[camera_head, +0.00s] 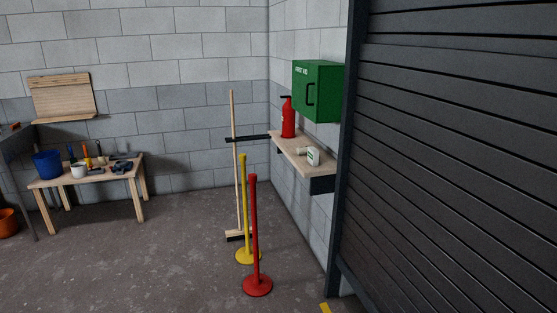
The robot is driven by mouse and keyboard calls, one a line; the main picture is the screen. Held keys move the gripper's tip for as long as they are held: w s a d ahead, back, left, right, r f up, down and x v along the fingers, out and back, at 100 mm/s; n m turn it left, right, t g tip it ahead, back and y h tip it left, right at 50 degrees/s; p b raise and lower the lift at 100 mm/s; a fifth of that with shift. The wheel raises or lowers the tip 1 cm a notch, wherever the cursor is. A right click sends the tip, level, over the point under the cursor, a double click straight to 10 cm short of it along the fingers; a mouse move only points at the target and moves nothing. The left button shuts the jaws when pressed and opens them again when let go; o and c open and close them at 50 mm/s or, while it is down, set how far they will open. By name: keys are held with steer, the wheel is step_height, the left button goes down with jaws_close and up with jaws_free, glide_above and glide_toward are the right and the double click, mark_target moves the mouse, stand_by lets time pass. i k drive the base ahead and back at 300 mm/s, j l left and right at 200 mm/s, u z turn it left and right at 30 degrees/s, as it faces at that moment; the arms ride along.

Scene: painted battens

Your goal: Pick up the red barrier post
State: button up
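The red barrier post (255,230) stands upright on its round red base on the grey floor, near the middle of the head view. A yellow barrier post (244,210) stands upright close behind it and slightly to the left. The red post partly overlaps the yellow post's base in the picture. My gripper is not in view.
A broom (235,165) leans in the corner behind the posts. A wall shelf (299,153) holds a red extinguisher (288,120), below a green first aid box (317,91). A dark shutter (460,150) is at right. A workbench (133,171) stands left. Floor at left front is clear.

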mark_target(256, 284)
steer(key=i+l+u, duration=0.2)
steer(key=i, duration=0.4)
steer(key=i+u, duration=0.25)
steer(key=i, duration=0.35)
steer(key=i+l+u, duration=0.1)
steer(key=u, duration=0.35)
steer(key=i+l+u, duration=0.25)
steer(key=u, duration=0.15)
steer(key=i+l+u, duration=0.25)
steer(key=u, duration=0.2)
steer(key=i+l+u, duration=0.1)
steer(key=l+u, duration=0.35)
steer(key=i+l+u, duration=0.1)
steer(key=l+u, duration=1.15)
steer(key=u, duration=0.15)
